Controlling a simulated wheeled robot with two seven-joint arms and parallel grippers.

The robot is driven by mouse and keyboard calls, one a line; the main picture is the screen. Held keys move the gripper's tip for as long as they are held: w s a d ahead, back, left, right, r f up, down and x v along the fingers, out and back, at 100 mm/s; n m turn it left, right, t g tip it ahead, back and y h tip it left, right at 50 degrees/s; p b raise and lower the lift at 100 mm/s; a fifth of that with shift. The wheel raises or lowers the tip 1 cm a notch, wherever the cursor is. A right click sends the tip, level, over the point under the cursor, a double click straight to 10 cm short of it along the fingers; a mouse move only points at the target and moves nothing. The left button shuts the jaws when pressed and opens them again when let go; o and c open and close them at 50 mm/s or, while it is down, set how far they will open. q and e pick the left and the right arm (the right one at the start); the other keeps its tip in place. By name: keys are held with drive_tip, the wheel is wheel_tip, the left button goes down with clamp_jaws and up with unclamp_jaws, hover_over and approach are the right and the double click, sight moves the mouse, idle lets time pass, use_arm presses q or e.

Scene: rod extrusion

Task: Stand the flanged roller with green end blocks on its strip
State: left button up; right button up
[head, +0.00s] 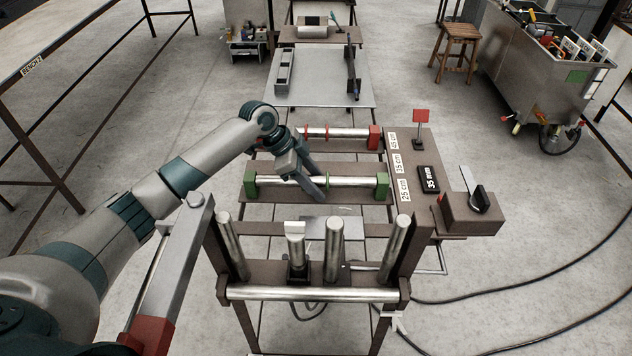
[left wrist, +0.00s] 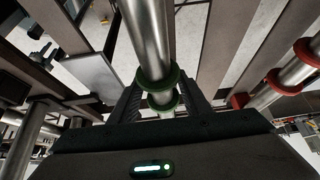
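The flanged roller with green end blocks (head: 345,181) lies level across the brown strip in the middle of the rack. One green end block (head: 250,187) is at its left end and another (head: 382,186) at its right. My left gripper (head: 318,186) reaches down over the roller's middle. In the left wrist view the steel roller (left wrist: 148,35) runs between my fingers (left wrist: 160,95), with a green flange (left wrist: 157,80) at the fingertips. I cannot tell whether the fingers press on it or only straddle it. My right gripper is out of view.
A roller with red flanges and a red end block (head: 374,137) lies on the strip behind. A label board (head: 415,215) and a switch box (head: 472,213) stand at right. Upright steel posts (head: 334,250) and a cross roller (head: 310,294) stand in front.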

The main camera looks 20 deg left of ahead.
use_arm(q)
drive_tip(key=shift+r, duration=0.1)
drive_tip(key=shift+a+r+b, duration=0.3)
drive_tip(key=shift+a+r, duration=0.1)
drive_tip(key=shift+r, duration=0.15)
drive_tip(key=b+v, duration=0.3)
drive_tip(key=v, duration=0.6)
drive_tip(key=shift+v, duration=0.8)
drive_tip(key=shift+s, duration=0.1)
